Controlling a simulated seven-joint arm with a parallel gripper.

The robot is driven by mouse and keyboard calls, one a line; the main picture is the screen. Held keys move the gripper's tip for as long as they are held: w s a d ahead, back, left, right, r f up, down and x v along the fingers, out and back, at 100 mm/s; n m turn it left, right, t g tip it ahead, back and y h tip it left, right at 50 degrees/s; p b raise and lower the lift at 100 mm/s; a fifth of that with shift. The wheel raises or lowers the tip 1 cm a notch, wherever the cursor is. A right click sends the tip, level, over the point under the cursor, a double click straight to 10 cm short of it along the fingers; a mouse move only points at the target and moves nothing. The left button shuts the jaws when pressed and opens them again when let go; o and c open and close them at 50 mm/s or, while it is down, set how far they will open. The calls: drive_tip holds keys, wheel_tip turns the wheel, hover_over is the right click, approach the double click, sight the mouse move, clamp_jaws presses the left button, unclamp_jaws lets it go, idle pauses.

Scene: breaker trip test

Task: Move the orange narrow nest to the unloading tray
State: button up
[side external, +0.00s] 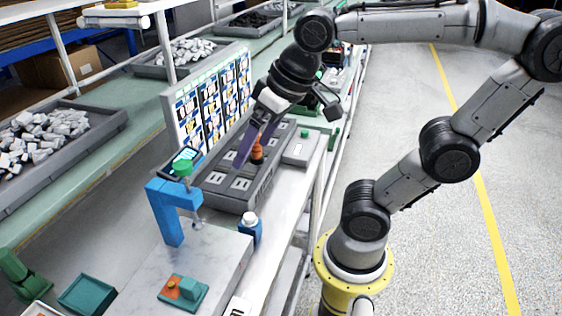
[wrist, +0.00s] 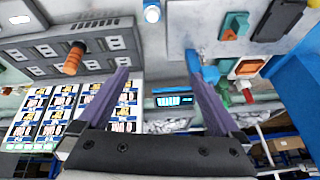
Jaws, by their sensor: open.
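An upright orange and black piece (side external: 257,151) stands on a long grey tray (side external: 226,200) with several recessed cells; it also shows in the wrist view (wrist: 73,60). A small orange part (side external: 172,288) sits on a teal block (side external: 197,297) on the pale work surface. I cannot tell which orange thing is the narrow nest, nor which tray is the unloading tray. My gripper (side external: 251,148) has purple fingers over the grey tray, close to the upright piece in the side view. In the wrist view the gripper (wrist: 157,62) is open and empty, and the piece lies outside its fingers.
A blue press frame (side external: 166,208) with a green knob stands left of the tray. A white-capped blue bottle (side external: 250,228) stands near the surface's edge. A picture board (side external: 210,95) rises behind the tray. A teal bin (side external: 88,293) and a bin of grey parts (side external: 50,150) are at left.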

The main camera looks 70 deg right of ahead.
drive_tip(key=s+d+f+n, duration=0.1)
drive_tip(key=s+f, duration=0.3)
drive_tip(key=shift+s+d+n, duration=0.15)
drive_tip(key=shift+s+n, duration=0.1)
drive_tip(key=shift+n, duration=0.15)
